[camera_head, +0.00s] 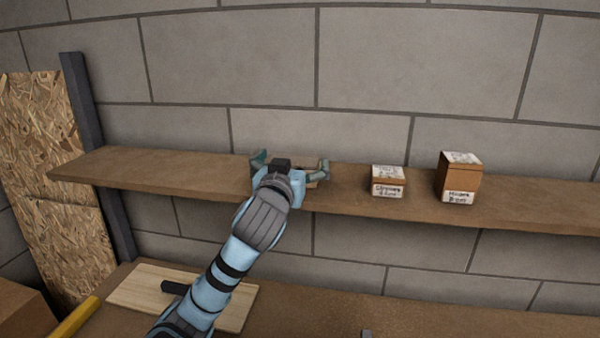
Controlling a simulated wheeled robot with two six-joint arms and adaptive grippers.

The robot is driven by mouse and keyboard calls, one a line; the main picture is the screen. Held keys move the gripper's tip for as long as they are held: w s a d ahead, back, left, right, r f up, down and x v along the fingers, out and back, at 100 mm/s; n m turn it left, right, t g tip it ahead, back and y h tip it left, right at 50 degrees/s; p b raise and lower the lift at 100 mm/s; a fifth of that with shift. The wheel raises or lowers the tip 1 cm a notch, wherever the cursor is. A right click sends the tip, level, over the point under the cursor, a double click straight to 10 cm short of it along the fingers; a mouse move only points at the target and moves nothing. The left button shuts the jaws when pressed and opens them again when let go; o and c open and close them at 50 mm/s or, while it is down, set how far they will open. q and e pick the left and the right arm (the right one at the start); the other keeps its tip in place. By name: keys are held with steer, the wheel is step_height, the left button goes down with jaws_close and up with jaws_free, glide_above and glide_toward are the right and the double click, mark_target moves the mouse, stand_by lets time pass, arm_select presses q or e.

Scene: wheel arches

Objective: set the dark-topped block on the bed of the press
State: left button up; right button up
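My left gripper (291,166) is at the wall shelf, left of the two labelled boxes, with its fingers spread wide. A small brown thing (311,169) shows partly behind it on the shelf; the gripper hides most of it, and I cannot tell whether it is the block. A dark piece sits in the middle of the gripper, and I cannot tell whether it is part of the gripper. I cannot make out the dark-topped block or the press for certain. My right gripper is not in view.
The long brown shelf (420,208) holds a low labelled box (387,182) and a taller one (459,180). Below, a pale wooden board (140,289) lies on a brown surface (310,315). A yellow bar (75,319) is at lower left. The shelf's left end is bare.

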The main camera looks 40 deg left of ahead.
mark_target(292, 159)
arm_select(q)
steer(key=shift+s+d+r, duration=0.15)
steer(key=shift+s+r, duration=0.05)
steer(key=shift+s, duration=0.1)
steer(key=c, duration=1.1)
steer(key=shift+w, duration=0.15)
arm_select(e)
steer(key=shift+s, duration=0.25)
arm_select(q)
steer(key=shift+r, duration=0.15)
step_height(292, 159, up, 20)
steer(key=p, duration=0.4)
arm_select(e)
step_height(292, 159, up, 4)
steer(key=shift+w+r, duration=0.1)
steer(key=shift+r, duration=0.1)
arm_select(q)
steer(key=shift+f, duration=0.25)
